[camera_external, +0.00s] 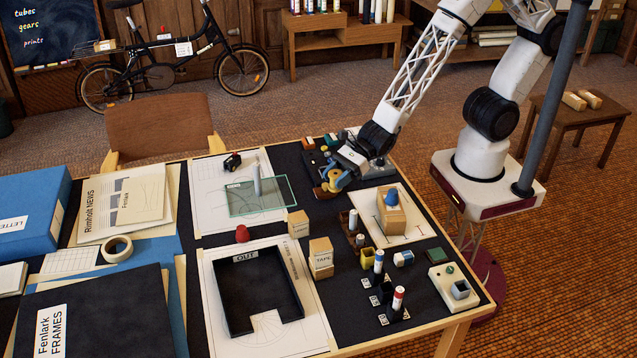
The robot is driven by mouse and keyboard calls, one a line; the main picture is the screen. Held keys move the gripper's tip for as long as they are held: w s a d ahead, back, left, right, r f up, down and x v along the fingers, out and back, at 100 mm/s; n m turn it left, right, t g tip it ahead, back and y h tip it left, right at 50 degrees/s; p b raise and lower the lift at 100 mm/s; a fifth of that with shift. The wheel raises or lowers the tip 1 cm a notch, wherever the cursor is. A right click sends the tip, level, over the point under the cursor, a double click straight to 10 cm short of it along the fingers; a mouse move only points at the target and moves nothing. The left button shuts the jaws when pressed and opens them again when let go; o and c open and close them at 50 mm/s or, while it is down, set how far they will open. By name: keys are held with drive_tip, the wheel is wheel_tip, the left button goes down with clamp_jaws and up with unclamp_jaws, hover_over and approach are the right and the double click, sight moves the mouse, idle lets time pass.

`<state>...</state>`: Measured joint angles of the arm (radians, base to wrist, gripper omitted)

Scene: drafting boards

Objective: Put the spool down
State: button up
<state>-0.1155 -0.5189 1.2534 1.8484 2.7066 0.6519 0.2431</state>
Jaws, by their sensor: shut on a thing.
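My gripper (340,170) is low over the far right part of the dark table mat. It is shut on the spool (331,180), a small yellow-tan thing showing at its fingertips. The gripper covers part of the spool. I cannot tell whether the spool touches the surface beneath it.
Small coloured blocks (309,143) lie just behind my gripper. A glass sheet (262,196) lies to the left. A wooden block with a blue knob (391,214) stands to the right. A black tray marked OUT (236,325), upright markers (398,300) and small boxes (321,257) stand nearer.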

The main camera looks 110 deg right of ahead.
drive_tip(key=shift+f, duration=1.85)
drive_tip(key=shift+f, duration=2.1)
drive_tip(key=shift+f, duration=0.1)
drive_tip(key=o, duration=0.8)
drive_tip(key=shift+c, duration=0.2)
drive_tip(key=shift+s+d+r, duration=0.15)
drive_tip(key=shift+s+r, duration=0.15)
drive_tip(key=v, duration=1.1)
drive_tip(key=shift+s+r, duration=0.1)
